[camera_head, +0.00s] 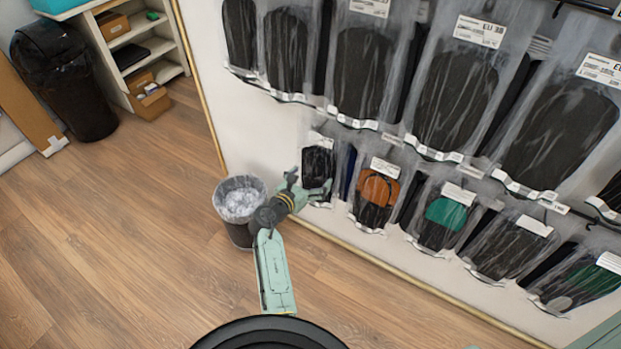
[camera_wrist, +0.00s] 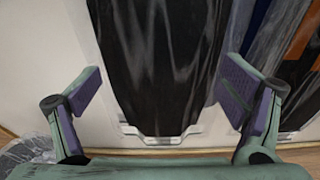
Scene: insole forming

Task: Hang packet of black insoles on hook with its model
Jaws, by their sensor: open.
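A clear packet with black insoles (camera_head: 318,165) hangs at the left end of the lower row on the white wall panel. In the wrist view the black packet (camera_wrist: 160,65) fills the middle, its clear bottom edge low in the picture. My gripper (camera_head: 309,183) is open in front of this packet's lower part. In the wrist view my gripper (camera_wrist: 163,88) has one finger to each side of the packet, with no clear grip on it. The packet's hook and label are out of the wrist view. Larger black insole packets (camera_head: 362,70) hang in the row above.
An orange-and-black packet (camera_head: 377,190) and a green-and-black packet (camera_head: 445,218) hang to the right. A lined waste bin (camera_head: 240,203) stands close to my forearm. A black bin (camera_head: 75,85) and a shelf unit (camera_head: 135,30) stand far left. The wooden floor at left is clear.

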